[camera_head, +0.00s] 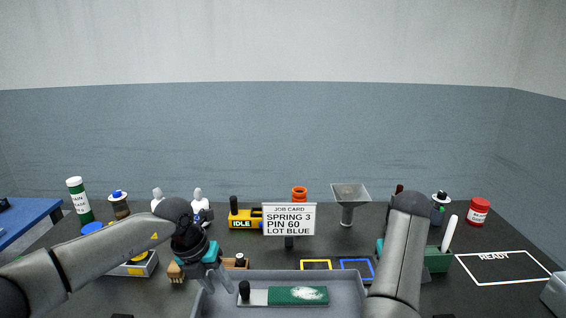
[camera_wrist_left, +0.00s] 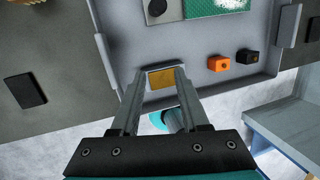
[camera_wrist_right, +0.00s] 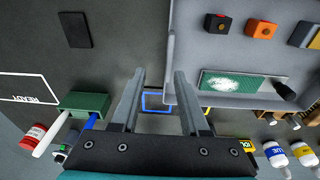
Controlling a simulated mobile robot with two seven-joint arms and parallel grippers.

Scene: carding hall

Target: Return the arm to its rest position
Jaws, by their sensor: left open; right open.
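My left arm comes in from the left in the head view. Its gripper (camera_head: 216,284) points down at the left side of the grey tray (camera_head: 262,274). In the left wrist view its fingers (camera_wrist_left: 164,72) are apart, with a brass-coloured block (camera_wrist_left: 161,78) in line between the tips; contact cannot be told. My right arm (camera_head: 398,262) rises from the bottom right in the head view and mostly hides its own gripper. In the right wrist view that gripper (camera_wrist_right: 160,78) is open and empty, with the blue outlined square (camera_wrist_right: 157,101) below it.
The tray holds a green card brush (camera_head: 298,295) with white fluff, an orange block (camera_wrist_left: 219,63) and a dark block (camera_wrist_left: 250,57). A job card (camera_head: 289,219) stands behind it. A green holder (camera_head: 438,261), a funnel (camera_head: 349,197) and several bottles stand around. The READY area (camera_head: 500,268) is clear.

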